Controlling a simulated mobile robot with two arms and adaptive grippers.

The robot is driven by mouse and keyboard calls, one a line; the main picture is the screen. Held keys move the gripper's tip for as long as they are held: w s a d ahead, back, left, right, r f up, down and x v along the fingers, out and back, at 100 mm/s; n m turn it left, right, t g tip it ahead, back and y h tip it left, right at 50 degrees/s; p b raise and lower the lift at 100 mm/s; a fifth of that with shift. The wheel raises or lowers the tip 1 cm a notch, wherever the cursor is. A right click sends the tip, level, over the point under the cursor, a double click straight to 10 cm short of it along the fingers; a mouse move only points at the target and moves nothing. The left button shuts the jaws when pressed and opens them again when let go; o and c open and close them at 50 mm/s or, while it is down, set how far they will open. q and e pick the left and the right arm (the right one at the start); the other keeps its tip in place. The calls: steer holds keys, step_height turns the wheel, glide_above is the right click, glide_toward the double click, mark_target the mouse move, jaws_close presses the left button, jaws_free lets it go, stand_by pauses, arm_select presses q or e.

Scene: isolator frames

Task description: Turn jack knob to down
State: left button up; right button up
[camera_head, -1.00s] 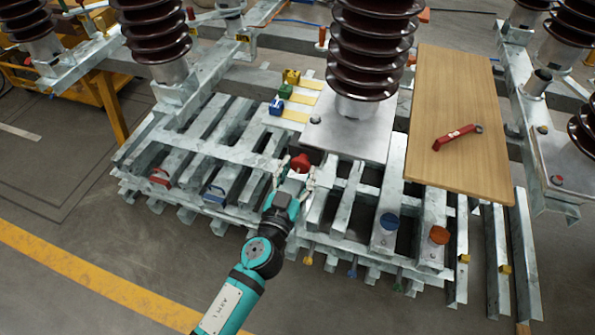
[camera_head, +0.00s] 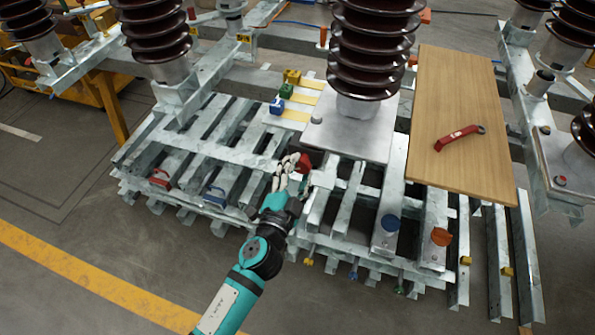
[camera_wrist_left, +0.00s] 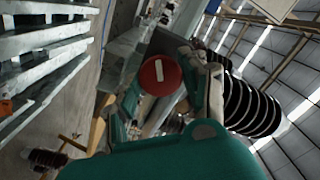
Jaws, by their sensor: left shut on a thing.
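The red knob (camera_head: 305,161) sits on the grey metal frame near the middle of the head view, just in front of the insulator base. In the left wrist view it shows as a round red face with a white bar (camera_wrist_left: 159,74); the bar stands nearly upright in that picture. My left gripper (camera_head: 291,172) is at the knob, its pale fingers drawn together and shut on it. The fingers partly hide the knob in the head view. My right gripper is not in view.
A wooden board (camera_head: 465,110) carries a red-handled tool (camera_head: 459,137). Blue, green and yellow blocks (camera_head: 287,90) lie behind. A large brown insulator (camera_head: 372,50) rises close behind the knob.

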arm_select(q)
steer(key=m, duration=0.3)
steer(key=shift+r+m, duration=0.1)
steer(key=shift+m, duration=0.3)
steer(key=m, duration=0.2)
steer(key=shift+r+m, duration=0.1)
steer(key=shift+m, duration=0.3)
steer(key=m+p, duration=0.1)
steer(key=m, duration=0.5)
steer(key=m+p, duration=0.1)
steer(key=m, duration=0.4)
steer(key=shift+r+m+p, duration=0.1)
steer(key=shift+m+p, duration=0.25)
steer(key=shift+m, duration=0.05)
steer(key=m+p, duration=0.1)
steer(key=m, duration=0.2)
steer(key=shift+d+m+p, duration=0.1)
steer(key=shift+m+p, duration=0.4)
steer(key=shift+m, duration=0.8)
